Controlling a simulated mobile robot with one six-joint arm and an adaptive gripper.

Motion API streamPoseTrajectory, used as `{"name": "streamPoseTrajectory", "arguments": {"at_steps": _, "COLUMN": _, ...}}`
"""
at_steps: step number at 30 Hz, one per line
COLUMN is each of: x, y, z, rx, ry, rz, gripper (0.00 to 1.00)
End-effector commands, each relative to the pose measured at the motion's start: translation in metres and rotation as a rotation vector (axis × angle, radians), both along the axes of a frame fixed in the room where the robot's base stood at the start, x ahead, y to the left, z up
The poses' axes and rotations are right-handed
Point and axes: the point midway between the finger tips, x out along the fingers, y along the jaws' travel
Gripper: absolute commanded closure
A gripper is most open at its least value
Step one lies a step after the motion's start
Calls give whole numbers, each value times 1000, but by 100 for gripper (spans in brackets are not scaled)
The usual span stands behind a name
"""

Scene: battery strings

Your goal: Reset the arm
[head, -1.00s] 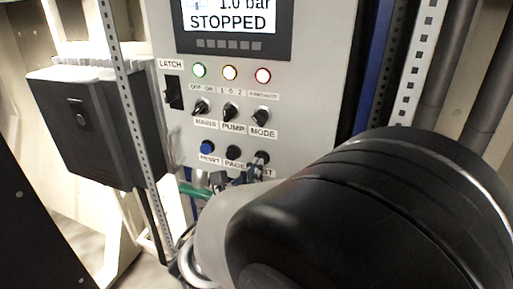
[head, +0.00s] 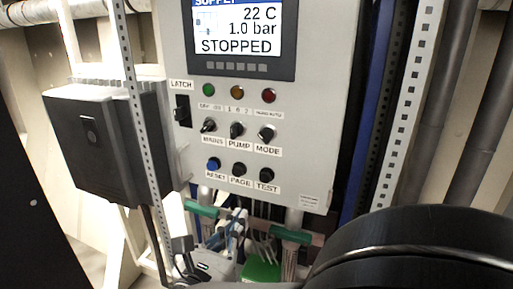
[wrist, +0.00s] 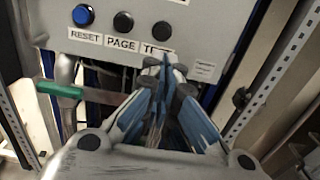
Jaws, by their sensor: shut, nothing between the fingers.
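My gripper (wrist: 165,72) shows in the wrist view with its blue-sided fingers drawn together and nothing between them. It is in front of the panel's lower edge, with its tips over part of the TEST label. The grey control panel (head: 325,110) fills the middle of the head view. Its blue RESET button (head: 214,164), black PAGE button (head: 239,169) and black TEST button (head: 267,174) are uncovered. My arm's black link (head: 420,245) covers the lower right of the head view.
The display (head: 240,32) reads 22 C, 1.0 bar and STOPPED. Its green (head: 209,90), amber (head: 237,92) and red (head: 269,96) lamps look dim. A black box (head: 95,140) stands left. Pipes and cables run below the panel. Slotted uprights (head: 405,110) flank it.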

Motion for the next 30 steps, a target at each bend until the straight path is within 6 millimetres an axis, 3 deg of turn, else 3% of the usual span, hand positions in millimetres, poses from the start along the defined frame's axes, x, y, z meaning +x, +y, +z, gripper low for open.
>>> {"name": "streamPoseTrajectory", "arguments": {"at_steps": 2, "x": 0, "y": -4, "z": -1, "rx": 8, "ry": 2, "rz": -10, "gripper": 100}}
{"name": "streamPoseTrajectory", "arguments": {"at_steps": 5, "x": 0, "y": -27, "z": -10, "rx": 62, "ry": 19, "rz": -76, "gripper": 100}}
{"name": "streamPoseTrajectory", "arguments": {"at_steps": 8, "x": -5, "y": -78, "z": -29, "rx": 192, "ry": 49, "rz": -223, "gripper": 100}}
{"name": "streamPoseTrajectory", "arguments": {"at_steps": 10, "x": -18, "y": -123, "z": -50, "rx": 332, "ry": 69, "rz": -367, "gripper": 100}}
{"name": "streamPoseTrajectory", "arguments": {"at_steps": 12, "x": -39, "y": -166, "z": -77, "rx": 505, "ry": 81, "rz": -533, "gripper": 100}}
{"name": "streamPoseTrajectory", "arguments": {"at_steps": 15, "x": -80, "y": -215, "z": -122, "rx": 796, "ry": 70, "rz": -783, "gripper": 100}}
{"name": "streamPoseTrajectory", "arguments": {"at_steps": 17, "x": -110, "y": -233, "z": -153, "rx": 1005, "ry": 43, "rz": -943, "gripper": 100}}
{"name": "streamPoseTrajectory", "arguments": {"at_steps": 21, "x": -165, "y": -237, "z": -213, "rx": 1519, "ry": -83, "rz": -1268, "gripper": 100}}
{"name": "streamPoseTrajectory", "arguments": {"at_steps": 24, "x": -183, "y": -220, "z": -238, "rx": 1864, "ry": -206, "rz": -1430, "gripper": 100}}
{"name": "streamPoseTrajectory", "arguments": {"at_steps": 30, "x": -186, "y": -193, "z": -249, "rx": 2327, "ry": -403, "rz": -1572, "gripper": 100}}
